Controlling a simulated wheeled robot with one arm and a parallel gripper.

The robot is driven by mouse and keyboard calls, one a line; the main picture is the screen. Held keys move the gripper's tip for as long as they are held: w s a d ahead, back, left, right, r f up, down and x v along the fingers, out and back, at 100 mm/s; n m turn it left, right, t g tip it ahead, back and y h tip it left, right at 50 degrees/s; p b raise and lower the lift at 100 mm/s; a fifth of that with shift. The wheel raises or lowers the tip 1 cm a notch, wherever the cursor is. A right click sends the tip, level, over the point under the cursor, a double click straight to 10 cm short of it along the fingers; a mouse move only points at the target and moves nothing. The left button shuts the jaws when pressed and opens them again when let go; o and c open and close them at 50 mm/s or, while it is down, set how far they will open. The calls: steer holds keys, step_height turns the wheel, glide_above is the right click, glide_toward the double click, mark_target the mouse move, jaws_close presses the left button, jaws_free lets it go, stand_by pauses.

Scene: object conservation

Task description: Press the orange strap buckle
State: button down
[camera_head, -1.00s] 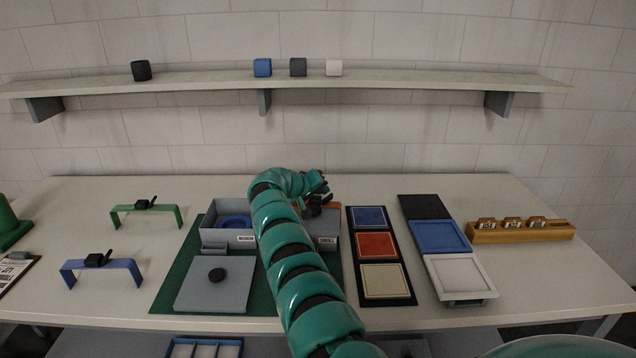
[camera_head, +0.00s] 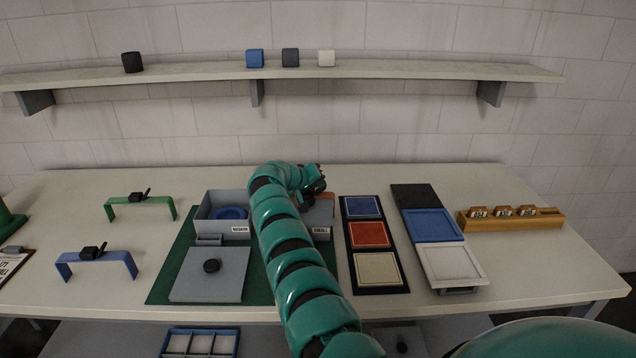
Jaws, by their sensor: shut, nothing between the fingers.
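Only a small piece of the orange strap (camera_head: 329,197) shows, over the grey box (camera_head: 318,216) labelled SMALL right of my arm. Its buckle is hidden behind my gripper. My gripper (camera_head: 316,190) is shut and empty, at the end of my green arm, over the back part of that box by the orange strap. I cannot tell whether it touches the buckle. My arm also hides the left part of the box.
A green strap (camera_head: 112,208) and a blue strap (camera_head: 66,268) with black buckles stand at left. A grey box (camera_head: 203,222) holds a blue ring; a grey lid (camera_head: 230,278) lies in front. Panels (camera_head: 407,277) and trays (camera_head: 440,191) lie at right.

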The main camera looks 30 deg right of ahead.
steer(key=shift+s+d+r+y+p, duration=0.1)
steer(key=shift+s+d+y+p, duration=0.1)
steer(key=shift+y+p, duration=0.1)
steer(key=shift+s+d+f+m+t+y, duration=0.3)
steer(key=shift+d+m+t+y, duration=0.15)
steer(key=shift+m+t+y, duration=0.2)
steer(key=y+b, duration=0.1)
steer(key=b, duration=0.1)
steer(key=d+f+m+t+y+b, duration=0.1)
steer(key=b, duration=0.1)
steer(key=shift+s+f+m, duration=0.2)
steer(key=shift+s+m, duration=0.05)
steer(key=shift+s, duration=0.1)
steer(key=shift+a+r, duration=0.1)
steer(key=shift+r, duration=0.15)
steer(key=shift+w+a, duration=0.1)
steer(key=shift+w+a+r, duration=0.15)
steer(key=shift+w+a, duration=0.25)
steer(key=shift+a, duration=0.05)
